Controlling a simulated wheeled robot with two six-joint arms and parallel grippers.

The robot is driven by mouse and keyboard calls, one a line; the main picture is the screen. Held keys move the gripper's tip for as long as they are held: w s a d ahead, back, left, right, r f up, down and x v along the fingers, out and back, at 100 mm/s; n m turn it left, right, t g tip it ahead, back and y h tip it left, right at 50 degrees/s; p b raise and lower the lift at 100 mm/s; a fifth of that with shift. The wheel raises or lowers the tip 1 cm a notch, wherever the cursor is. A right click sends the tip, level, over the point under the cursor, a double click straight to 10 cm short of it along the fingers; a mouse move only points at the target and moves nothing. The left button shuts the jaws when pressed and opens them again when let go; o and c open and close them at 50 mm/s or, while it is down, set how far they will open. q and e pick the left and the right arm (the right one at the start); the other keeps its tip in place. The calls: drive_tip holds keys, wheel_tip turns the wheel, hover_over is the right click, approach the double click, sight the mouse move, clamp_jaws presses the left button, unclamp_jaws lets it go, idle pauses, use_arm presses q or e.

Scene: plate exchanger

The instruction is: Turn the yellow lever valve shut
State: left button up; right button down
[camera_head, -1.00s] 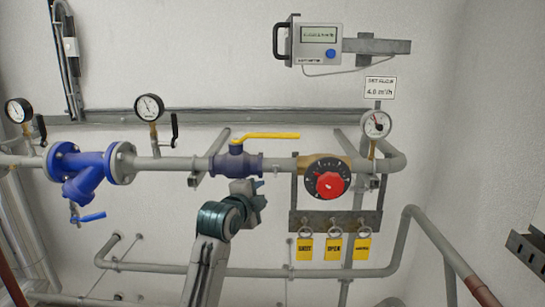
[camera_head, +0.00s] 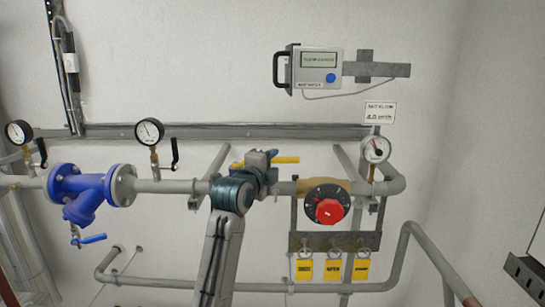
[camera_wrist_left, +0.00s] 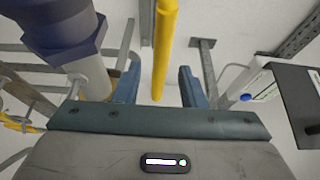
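The yellow lever (camera_head: 286,160) lies roughly level along the pipe in the head view, its middle hidden by my left gripper (camera_head: 263,158). The purple valve body is mostly hidden there by my left wrist. In the left wrist view the lever (camera_wrist_left: 164,50) runs from the top edge down between the two fingers of my left gripper (camera_wrist_left: 158,88). These are open, with a visible gap on each side of the lever. The dark purple valve body (camera_wrist_left: 62,28) is left of the fingers. My right gripper is not in view.
A red knob (camera_head: 330,211) on a black dial sits right of the valve, above several yellow tags (camera_head: 332,269). A blue strainer (camera_head: 84,190) and gauges are on the left. A wall-mounted meter (camera_head: 318,70) is above right. The wall above the lever is mostly bare.

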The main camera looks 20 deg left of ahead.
use_arm(q)
drive_tip(key=shift+w, duration=0.3)
clamp_jaws()
